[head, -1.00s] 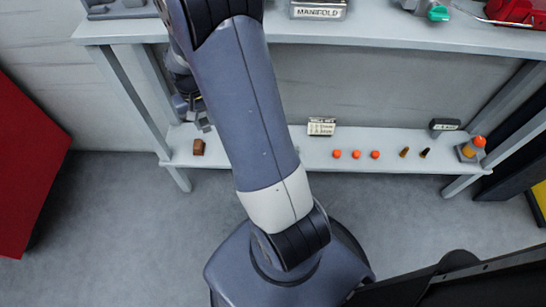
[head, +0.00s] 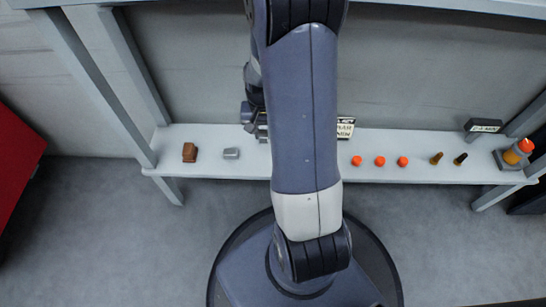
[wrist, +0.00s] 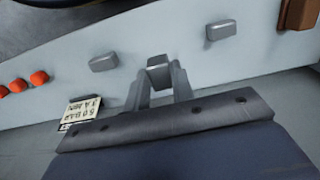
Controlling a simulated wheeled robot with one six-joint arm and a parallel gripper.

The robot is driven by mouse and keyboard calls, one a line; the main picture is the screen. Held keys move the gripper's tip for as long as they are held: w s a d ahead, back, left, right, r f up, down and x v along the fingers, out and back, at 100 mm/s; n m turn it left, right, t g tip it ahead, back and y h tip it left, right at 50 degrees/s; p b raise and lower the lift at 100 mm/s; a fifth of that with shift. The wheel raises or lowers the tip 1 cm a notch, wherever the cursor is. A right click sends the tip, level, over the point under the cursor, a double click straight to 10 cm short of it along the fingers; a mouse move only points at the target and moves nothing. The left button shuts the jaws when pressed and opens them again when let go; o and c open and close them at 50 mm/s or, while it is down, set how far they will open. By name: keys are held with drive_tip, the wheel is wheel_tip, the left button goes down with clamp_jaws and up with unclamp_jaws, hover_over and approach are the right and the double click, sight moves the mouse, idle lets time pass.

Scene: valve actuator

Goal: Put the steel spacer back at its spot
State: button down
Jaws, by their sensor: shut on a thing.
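My gripper (wrist: 161,86) is shut on a small grey block, the steel spacer (wrist: 158,66), in the wrist view. The spacer sits between the fingertips, over the pale lower shelf (wrist: 185,62); I cannot tell whether it touches the shelf. One similar grey block (wrist: 103,62) lies to its left and another (wrist: 221,30) to its upper right. In the head view one grey block (head: 231,153) shows on the shelf, left of my arm. My gripper (head: 260,133) is partly hidden behind my arm there, and the held spacer cannot be made out.
A brown block (head: 190,152) lies at the shelf's left. Right of my arm are a small lettered sign (head: 345,128), several orange caps (head: 380,161), two dark-tipped brass pieces (head: 448,159), a black label (head: 484,125) and an orange-topped fixture (head: 516,154). The upper shelf overhangs.

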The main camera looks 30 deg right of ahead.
drive_tip(key=shift+d+f+b, duration=0.3)
drive_tip(key=shift+d+f, duration=0.05)
drive_tip(key=shift+f, duration=0.35)
wheel_tip(320, 180, down, 9)
drive_tip(key=b, duration=0.4)
drive_tip(key=shift+f+b, duration=0.2)
drive_tip(key=shift+b, duration=0.1)
drive_tip(key=shift+f, duration=0.1)
drive_tip(key=c, duration=1.2)
unclamp_jaws()
wheel_tip(320, 180, up, 12)
drive_tip(key=p, duration=0.5)
